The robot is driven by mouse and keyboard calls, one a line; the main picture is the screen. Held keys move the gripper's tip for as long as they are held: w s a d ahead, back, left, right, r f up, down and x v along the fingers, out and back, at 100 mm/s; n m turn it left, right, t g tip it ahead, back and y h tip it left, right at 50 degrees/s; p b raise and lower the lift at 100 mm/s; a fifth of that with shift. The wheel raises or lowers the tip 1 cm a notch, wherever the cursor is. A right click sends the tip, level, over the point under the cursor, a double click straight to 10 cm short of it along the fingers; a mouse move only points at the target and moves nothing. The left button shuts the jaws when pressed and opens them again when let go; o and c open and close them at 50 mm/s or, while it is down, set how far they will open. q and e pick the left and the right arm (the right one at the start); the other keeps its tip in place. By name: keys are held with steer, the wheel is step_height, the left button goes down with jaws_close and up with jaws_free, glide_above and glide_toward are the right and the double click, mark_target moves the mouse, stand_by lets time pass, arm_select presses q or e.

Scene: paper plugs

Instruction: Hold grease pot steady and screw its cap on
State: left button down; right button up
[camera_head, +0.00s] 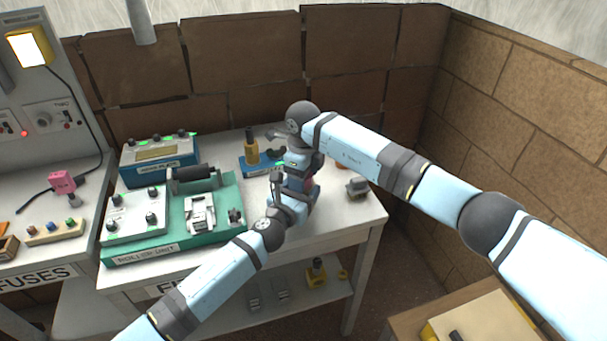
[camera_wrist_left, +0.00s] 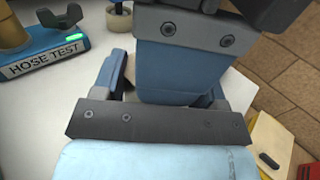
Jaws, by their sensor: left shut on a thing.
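My left gripper (camera_head: 292,190) reaches in from the lower left to the right part of the white bench. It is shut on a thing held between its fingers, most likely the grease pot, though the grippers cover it. My right gripper (camera_head: 298,162) comes down from above, right over the left one. In the left wrist view the right gripper's blue and dark grey body (camera_wrist_left: 180,60) fills the space in front of the left gripper's palm (camera_wrist_left: 155,122). Its fingertips are hidden. I cannot make out the cap or whether it touches the pot.
The green roller unit (camera_head: 175,250) stands left of my grippers, with a blue meter box (camera_head: 158,170) behind it. A blue hose test stand (camera_wrist_left: 40,60) with a brass fitting is close behind. The bench's front right corner is clear.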

steer(key=c, duration=0.7)
steer(key=m, duration=0.3)
steer(key=shift+c, duration=0.2)
steer(key=o, duration=1)
steer(key=shift+r, duration=2.3)
